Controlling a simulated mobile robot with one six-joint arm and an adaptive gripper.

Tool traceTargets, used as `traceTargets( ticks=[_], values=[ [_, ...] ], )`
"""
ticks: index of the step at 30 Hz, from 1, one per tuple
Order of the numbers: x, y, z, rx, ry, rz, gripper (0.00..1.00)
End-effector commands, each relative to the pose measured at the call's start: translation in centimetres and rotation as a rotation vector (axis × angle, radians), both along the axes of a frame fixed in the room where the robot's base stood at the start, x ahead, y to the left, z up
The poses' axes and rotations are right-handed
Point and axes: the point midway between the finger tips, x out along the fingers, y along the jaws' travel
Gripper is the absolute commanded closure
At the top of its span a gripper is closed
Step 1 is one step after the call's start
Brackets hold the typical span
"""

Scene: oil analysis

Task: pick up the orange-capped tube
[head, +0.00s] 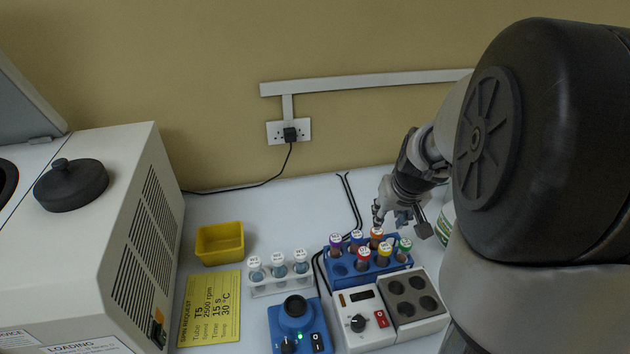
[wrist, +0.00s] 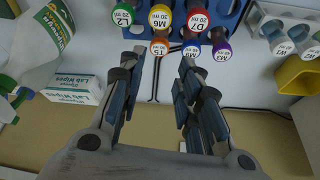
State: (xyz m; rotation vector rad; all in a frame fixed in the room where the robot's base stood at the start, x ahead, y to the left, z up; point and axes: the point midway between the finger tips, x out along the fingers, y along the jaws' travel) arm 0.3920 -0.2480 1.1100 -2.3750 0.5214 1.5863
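The orange-capped tube (head: 376,235) stands upright in the back row of the blue rack (head: 345,282). Its cap, labelled T5, also shows in the wrist view (wrist: 159,47), just beyond the gap between my fingertips. My gripper (head: 393,217) is above and behind the back right part of the rack. In the wrist view my gripper (wrist: 159,65) has its two fingers well apart with nothing between them. The orange-capped tube's lower part is hidden by the rack and neighbouring tubes.
Purple (head: 336,241), blue (head: 357,238), red (head: 363,254), yellow (head: 384,250) and green (head: 404,246) capped tubes share the rack closely. A white rack of vials (head: 282,285) stands left, a hotplate device (head: 405,300) in front. A yellow bin (head: 220,243) is farther left.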

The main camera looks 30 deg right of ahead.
Motion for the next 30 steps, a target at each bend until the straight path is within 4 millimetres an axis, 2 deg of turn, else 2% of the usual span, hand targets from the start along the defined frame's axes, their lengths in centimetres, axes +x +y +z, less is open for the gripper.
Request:
traceTargets(
  ticks=[1, 3, 9, 17, 24, 30],
  values=[
    [0.4, -0.1, -1.6, 0.003, 0.003, 0.000, 0.68],
    [0.9, -0.4, -3.0, 0.003, 0.003, 0.000, 0.68],
    [2.2, -1.0, -6.3, 0.002, 0.001, 0.000, 0.68],
    [2.9, -1.3, -7.9, 0.000, 0.001, 0.001, 0.68],
    [4.2, -1.8, -11.5, 0.001, 0.002, 0.001, 0.68],
    [4.8, -2.1, -12.7, 0.000, 0.000, 0.001, 0.68]
  ],
)
